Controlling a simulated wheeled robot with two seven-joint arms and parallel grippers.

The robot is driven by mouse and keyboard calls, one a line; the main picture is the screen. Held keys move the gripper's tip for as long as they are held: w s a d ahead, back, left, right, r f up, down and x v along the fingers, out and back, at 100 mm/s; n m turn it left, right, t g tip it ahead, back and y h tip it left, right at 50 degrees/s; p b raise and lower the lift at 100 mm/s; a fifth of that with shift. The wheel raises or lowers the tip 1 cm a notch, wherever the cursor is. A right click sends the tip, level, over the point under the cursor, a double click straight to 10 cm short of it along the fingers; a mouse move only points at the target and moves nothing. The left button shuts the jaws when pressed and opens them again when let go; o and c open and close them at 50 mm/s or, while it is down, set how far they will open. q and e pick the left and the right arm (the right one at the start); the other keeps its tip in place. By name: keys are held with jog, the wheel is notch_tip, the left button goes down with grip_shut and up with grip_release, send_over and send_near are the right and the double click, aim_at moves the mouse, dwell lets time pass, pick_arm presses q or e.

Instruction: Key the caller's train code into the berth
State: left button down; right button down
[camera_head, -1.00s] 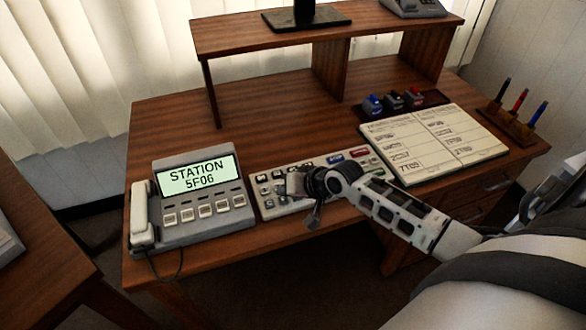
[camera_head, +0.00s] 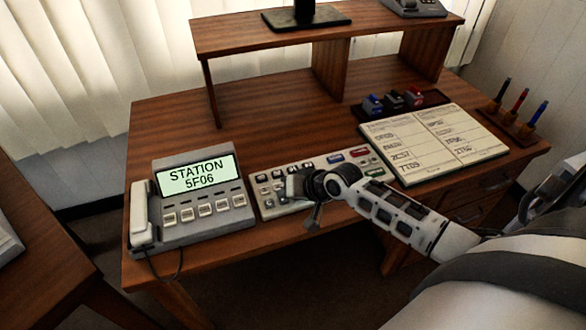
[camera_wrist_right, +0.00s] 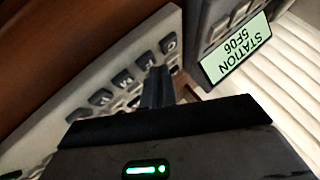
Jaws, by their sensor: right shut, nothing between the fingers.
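The telephone (camera_head: 190,205) stands at the left of the desk, its lit screen (camera_head: 195,175) reading "STATION 5F06". The screen also shows, turned over, in the right wrist view (camera_wrist_right: 238,50). The grey keypad panel (camera_head: 268,209) lies right of the phone, with rows of dark keys and blue and red keys at its far right. My right gripper (camera_head: 297,186) is over the left-middle part of the panel, shut and empty. In the right wrist view its fingers (camera_wrist_right: 157,85) point at the keys near one end of a row. Touching or hovering, I cannot tell. My left gripper is not in view.
An open notebook (camera_head: 435,145) with written codes lies right of the panel. Behind it is a tray with blue, black and red stamps (camera_head: 393,101). A pen stand (camera_head: 512,124) is at the far right. A raised shelf (camera_head: 330,35) spans the back.

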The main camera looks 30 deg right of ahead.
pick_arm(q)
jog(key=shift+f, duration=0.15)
pick_arm(e)
jog(key=shift+f, duration=0.4)
jog(key=shift+r, duration=0.1)
dwell(0.3)
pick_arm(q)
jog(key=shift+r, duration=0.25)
pick_arm(e)
jog(key=shift+r, duration=0.7)
jog(key=shift+s+d+r, duration=0.15)
jog(key=shift+s+r, duration=0.15)
jog(key=shift+s, duration=0.1)
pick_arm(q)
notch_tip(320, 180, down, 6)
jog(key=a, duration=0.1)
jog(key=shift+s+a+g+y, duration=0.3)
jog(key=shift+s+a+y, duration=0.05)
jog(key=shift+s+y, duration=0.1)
pick_arm(e)
jog(key=v, duration=1.5)
jog(key=shift+w, duration=0.15)
